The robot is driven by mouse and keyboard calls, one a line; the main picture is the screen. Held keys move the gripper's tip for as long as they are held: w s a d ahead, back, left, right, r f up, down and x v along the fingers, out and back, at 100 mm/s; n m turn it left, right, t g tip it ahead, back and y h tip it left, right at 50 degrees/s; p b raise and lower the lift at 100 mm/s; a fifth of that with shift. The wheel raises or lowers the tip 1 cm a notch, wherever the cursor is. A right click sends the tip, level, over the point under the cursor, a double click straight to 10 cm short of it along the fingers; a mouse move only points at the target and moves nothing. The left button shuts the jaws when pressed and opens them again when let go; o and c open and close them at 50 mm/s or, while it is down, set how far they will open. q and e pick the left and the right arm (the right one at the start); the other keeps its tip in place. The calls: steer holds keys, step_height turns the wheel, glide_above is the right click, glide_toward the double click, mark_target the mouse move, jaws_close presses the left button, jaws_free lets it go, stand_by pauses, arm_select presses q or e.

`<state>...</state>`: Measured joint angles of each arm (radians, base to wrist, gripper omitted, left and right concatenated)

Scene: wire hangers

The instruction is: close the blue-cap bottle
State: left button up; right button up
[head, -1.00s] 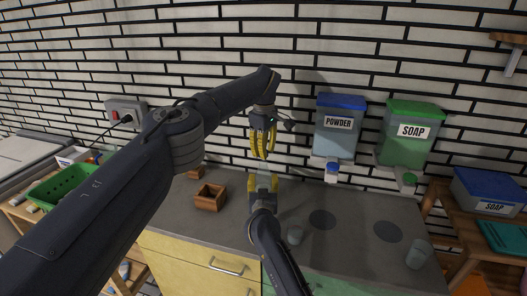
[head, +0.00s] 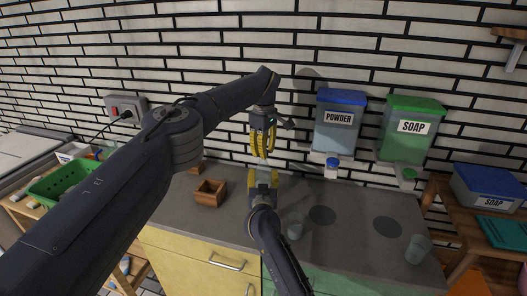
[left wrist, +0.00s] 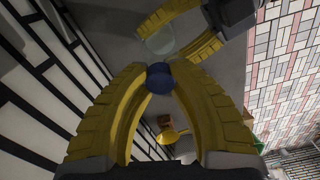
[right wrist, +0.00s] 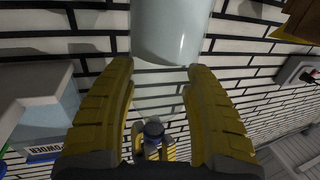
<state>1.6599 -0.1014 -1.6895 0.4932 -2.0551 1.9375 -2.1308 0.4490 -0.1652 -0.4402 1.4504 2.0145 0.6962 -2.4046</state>
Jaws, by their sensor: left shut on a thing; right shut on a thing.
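My left gripper (head: 262,154) points down in the head view. It is shut on the blue cap (left wrist: 160,78), which sits between its fingertips in the left wrist view. The cap also shows in the right wrist view (right wrist: 153,130). My right gripper (head: 263,174) is just below, pointing up, and is shut on the translucent bottle (right wrist: 170,30). The bottle's round outline (left wrist: 159,40) shows beyond the cap in the left wrist view. The cap is above the bottle and looks apart from it. In the head view, fingers hide most of both.
A wooden box (head: 209,193) stands on the grey counter (head: 345,245), left of my right gripper. A cup (head: 295,228) and another cup (head: 418,249) stand to the right. A green basket (head: 62,184) is far left.

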arm_select(q)
steer(key=shift+f, duration=0.55)
steer(key=m, duration=0.4)
steer(key=shift+m, duration=0.4)
steer(key=m, duration=0.5)
steer(key=o, duration=0.7)
steer(key=shift+r, duration=0.1)
steer(key=shift+r, duration=2.15)
steer(key=shift+o, duration=0.7)
